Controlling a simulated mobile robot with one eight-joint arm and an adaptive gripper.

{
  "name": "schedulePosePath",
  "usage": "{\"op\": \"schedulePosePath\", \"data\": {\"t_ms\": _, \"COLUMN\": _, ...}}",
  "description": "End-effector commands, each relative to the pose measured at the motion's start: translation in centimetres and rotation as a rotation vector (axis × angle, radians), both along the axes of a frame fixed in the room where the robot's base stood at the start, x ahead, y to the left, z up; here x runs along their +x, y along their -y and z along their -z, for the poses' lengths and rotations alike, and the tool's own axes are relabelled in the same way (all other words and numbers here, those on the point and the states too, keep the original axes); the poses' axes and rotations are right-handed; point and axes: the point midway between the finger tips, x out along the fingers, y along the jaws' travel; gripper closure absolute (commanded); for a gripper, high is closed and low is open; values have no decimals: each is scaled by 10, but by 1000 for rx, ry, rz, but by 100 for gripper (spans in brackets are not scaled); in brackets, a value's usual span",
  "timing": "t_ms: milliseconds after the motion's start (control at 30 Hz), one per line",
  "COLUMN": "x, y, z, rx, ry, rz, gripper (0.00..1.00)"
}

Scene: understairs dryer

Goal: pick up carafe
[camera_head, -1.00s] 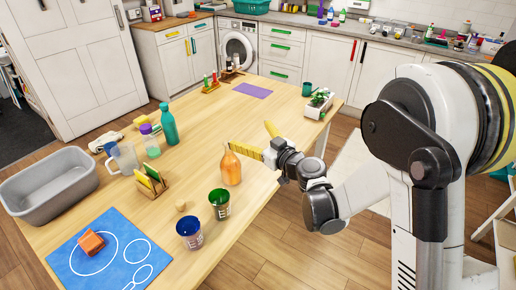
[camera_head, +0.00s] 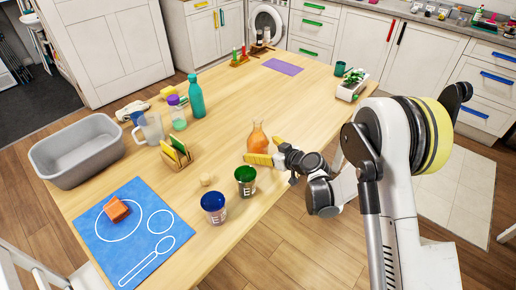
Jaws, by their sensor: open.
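The carafe (camera_head: 258,135) is an orange see-through vessel with a narrow neck. It stands upright on the wooden table (camera_head: 215,150), near the edge closest to my arm. My gripper (camera_head: 261,150) has yellow fingers and is open at the carafe. One finger crosses in front of the carafe's lower body; the other finger shows at its right side. The carafe's base is partly hidden by the front finger. I cannot tell whether either finger touches it.
A green cup (camera_head: 245,180) and a blue cup (camera_head: 214,207) stand near the carafe. A wooden rack (camera_head: 176,158), clear jug (camera_head: 151,129), teal bottle (camera_head: 196,97) and grey tub (camera_head: 78,152) stand further left. A planter (camera_head: 350,88) stands right. The table's middle is clear.

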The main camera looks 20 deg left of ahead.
Motion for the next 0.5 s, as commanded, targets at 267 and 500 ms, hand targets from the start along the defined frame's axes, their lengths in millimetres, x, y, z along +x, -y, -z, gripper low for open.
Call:
{"op": "schedulePosePath", "data": {"t_ms": 267, "x": 11, "y": -18, "z": 9, "rx": 1, "ry": 0, "rz": 0, "gripper": 0}}
{"op": "schedulePosePath", "data": {"t_ms": 500, "x": 11, "y": -18, "z": 8, "rx": 1, "ry": 0, "rz": 0, "gripper": 31}}
